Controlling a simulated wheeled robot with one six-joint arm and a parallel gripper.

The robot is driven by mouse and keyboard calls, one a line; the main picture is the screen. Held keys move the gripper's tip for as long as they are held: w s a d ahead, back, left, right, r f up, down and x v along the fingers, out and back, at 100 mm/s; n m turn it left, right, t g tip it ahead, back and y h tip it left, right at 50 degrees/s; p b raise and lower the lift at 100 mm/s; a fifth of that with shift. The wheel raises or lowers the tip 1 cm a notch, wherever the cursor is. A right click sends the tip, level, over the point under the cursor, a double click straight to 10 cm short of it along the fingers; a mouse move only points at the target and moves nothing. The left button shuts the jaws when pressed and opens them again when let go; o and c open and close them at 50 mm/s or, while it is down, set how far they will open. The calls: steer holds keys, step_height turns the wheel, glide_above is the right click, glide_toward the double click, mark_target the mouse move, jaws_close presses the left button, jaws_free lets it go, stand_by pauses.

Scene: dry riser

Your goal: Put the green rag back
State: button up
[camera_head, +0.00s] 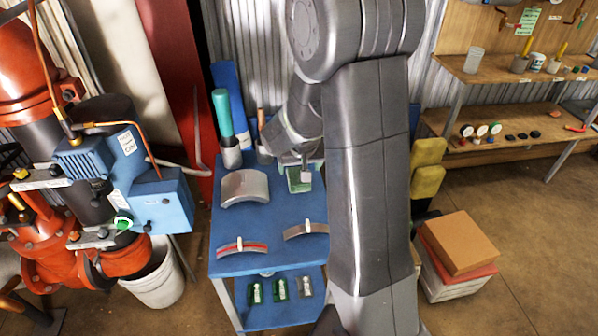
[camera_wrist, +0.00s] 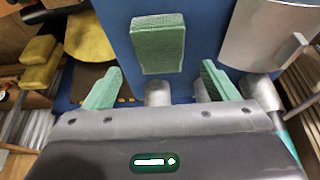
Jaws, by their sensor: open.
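A green folded block that looks like the rag (camera_wrist: 158,43) lies on the blue table top (camera_wrist: 205,25) in the wrist view. In the head view the green rag (camera_head: 297,185) shows partly, below my gripper (camera_head: 302,158) on the blue cart (camera_head: 240,263). In the wrist view my gripper (camera_wrist: 161,70) is open, its two green-padded fingers set wide apart. The rag lies just beyond the fingertips and roughly centred between them. Nothing is held. My arm hides part of the cart's right side.
A curved grey metal piece (camera_head: 245,188) lies left of the rag. Cups with a teal-handled tool (camera_head: 223,115) stand at the back left. The lower shelf holds labelled packets (camera_head: 279,288).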

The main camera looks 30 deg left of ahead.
mark_target(298, 175)
steer(key=v, duration=0.6)
steer(key=shift+r, duration=0.15)
steer(key=shift+s, duration=0.1)
steer(key=x, duration=1.1)
steer(key=shift+w+a+f, duration=0.15)
steer(key=shift+w+f, duration=0.1)
steer(key=shift+f, duration=0.15)
steer(key=shift+r, duration=1.65)
